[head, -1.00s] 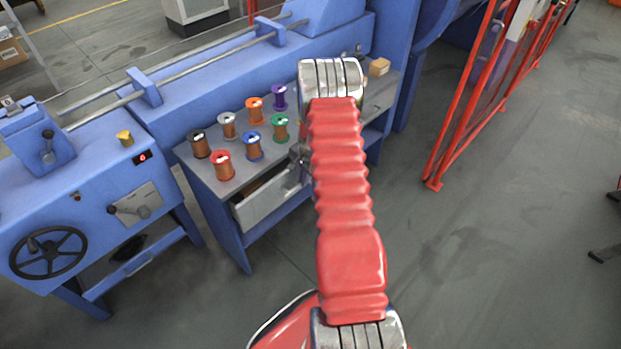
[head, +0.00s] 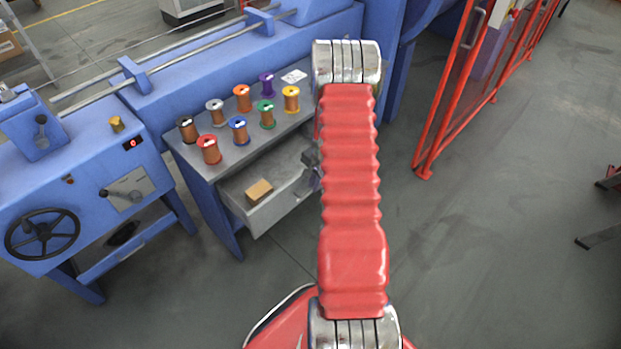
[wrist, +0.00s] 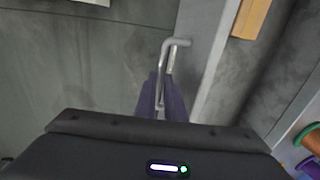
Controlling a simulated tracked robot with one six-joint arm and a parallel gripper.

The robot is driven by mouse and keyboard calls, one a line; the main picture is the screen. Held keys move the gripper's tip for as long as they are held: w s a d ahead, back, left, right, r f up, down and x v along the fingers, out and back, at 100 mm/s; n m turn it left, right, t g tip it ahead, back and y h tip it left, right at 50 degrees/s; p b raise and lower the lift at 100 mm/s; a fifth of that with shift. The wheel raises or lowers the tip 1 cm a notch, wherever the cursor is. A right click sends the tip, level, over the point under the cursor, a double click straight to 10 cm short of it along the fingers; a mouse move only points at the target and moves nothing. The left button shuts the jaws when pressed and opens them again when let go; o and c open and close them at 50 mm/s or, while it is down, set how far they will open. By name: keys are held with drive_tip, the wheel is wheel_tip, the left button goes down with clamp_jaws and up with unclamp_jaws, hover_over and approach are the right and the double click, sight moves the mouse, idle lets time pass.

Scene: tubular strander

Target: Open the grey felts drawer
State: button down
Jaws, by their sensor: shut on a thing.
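The grey drawer (head: 285,205) under the spool bench stands pulled well out, with a tan block (head: 259,191) inside it. In the wrist view its pale front panel (wrist: 208,45) carries a bent metal handle (wrist: 170,58). My gripper (wrist: 163,98) has its dark purple fingers shut on the drawer handle. In the head view my gripper (head: 311,168) is at the right part of the drawer front, partly hidden by my red arm. The right end of the drawer is hidden behind the arm too.
Several coloured wire spools (head: 239,130) stand on the bench top above the drawer. A blue machine with a black handwheel (head: 43,234) is at left. A red guard fence (head: 450,95) stands at right. The floor before the drawer is clear.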

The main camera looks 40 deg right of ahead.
drive_tip(key=shift+s+a+f, duration=0.15)
drive_tip(key=shift+s+a, duration=0.1)
drive_tip(key=shift+s, duration=0.3)
drive_tip(key=c, duration=1.9)
unclamp_jaws()
drive_tip(key=shift+d, duration=0.15)
drive_tip(key=shift+o, duration=0.3)
drive_tip(key=shift+w, duration=0.1)
drive_tip(key=shift+d, duration=0.1)
wheel_tip(320, 180, up, 14)
drive_tip(key=s, duration=0.2)
drive_tip(key=shift+s+f, duration=0.2)
drive_tip(key=shift+s, duration=0.05)
